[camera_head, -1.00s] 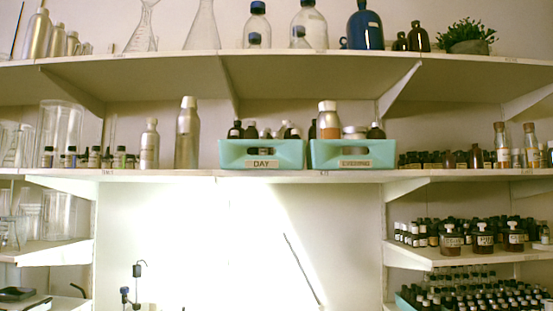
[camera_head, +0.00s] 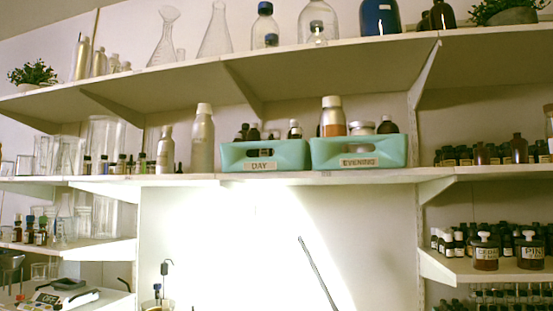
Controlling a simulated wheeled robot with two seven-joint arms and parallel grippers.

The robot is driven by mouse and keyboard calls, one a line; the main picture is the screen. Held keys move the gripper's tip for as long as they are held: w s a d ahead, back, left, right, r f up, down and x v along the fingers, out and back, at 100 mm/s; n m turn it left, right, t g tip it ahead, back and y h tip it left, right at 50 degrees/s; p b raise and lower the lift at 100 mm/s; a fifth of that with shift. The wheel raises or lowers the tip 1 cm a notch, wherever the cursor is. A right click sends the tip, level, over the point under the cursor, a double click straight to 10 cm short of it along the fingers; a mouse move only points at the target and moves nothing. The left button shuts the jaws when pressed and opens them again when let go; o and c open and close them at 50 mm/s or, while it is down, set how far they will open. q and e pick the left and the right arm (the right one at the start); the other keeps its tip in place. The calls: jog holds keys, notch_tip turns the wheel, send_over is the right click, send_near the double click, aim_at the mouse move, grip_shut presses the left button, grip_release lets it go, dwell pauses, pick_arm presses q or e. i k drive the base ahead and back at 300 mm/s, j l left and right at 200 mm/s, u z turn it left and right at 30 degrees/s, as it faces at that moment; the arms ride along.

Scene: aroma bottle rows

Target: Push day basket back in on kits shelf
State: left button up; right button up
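The day basket (camera_head: 235,157) is a turquoise bin with a handle slot and a DAY label on its front. It sits on the middle shelf (camera_head: 200,181), near the picture's middle, with its front close to the shelf's front edge. Several dark-capped bottles stand in it. The evening basket (camera_head: 400,150), also turquoise and labelled EVENING, stands just to its right. How far back either basket reaches is hidden. Neither of my grippers is in view.
Metal bottles (camera_head: 203,138) stand left of the day basket on the same shelf. Small brown bottles (camera_head: 480,154) line the right section. Below the middle shelf is a bright bare wall with a thin dark rod (camera_head: 318,272).

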aim_at(251, 151)
jog(key=i+l+u, duration=0.2)
jog(key=l, duration=0.25)
jog(key=i+l+u, duration=0.2)
jog(key=l, duration=0.25)
jog(key=l+u, duration=0.15)
jog(key=l, duration=0.3)
jog(key=l+u, duration=0.2)
jog(key=l, duration=0.3)
